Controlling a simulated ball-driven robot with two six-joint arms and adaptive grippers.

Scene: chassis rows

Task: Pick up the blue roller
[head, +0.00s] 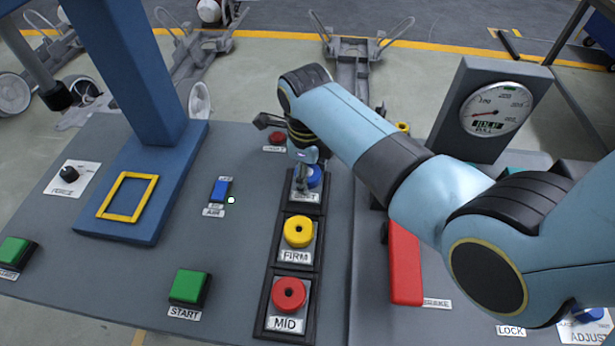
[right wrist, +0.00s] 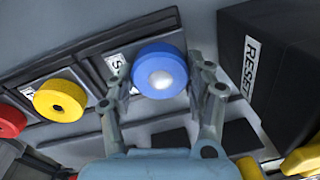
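The blue roller (head: 315,176) sits in the top slot of a dark rack on the grey console, partly hidden behind my right gripper (head: 304,174) in the head view. In the right wrist view the blue roller (right wrist: 155,68) is round with a pale centre. The fingers of my right gripper (right wrist: 162,82) are apart on either side of it. A gap shows on the right side; contact on the left cannot be told. My left gripper is not in view.
Below it in the rack are a yellow roller (head: 298,231) labelled FIRM and a red roller (head: 289,294) labelled MID. A blue post (head: 130,70) stands at left. A black RESET box (right wrist: 275,70) is close to the gripper's right. A gauge box (head: 490,108) stands at right.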

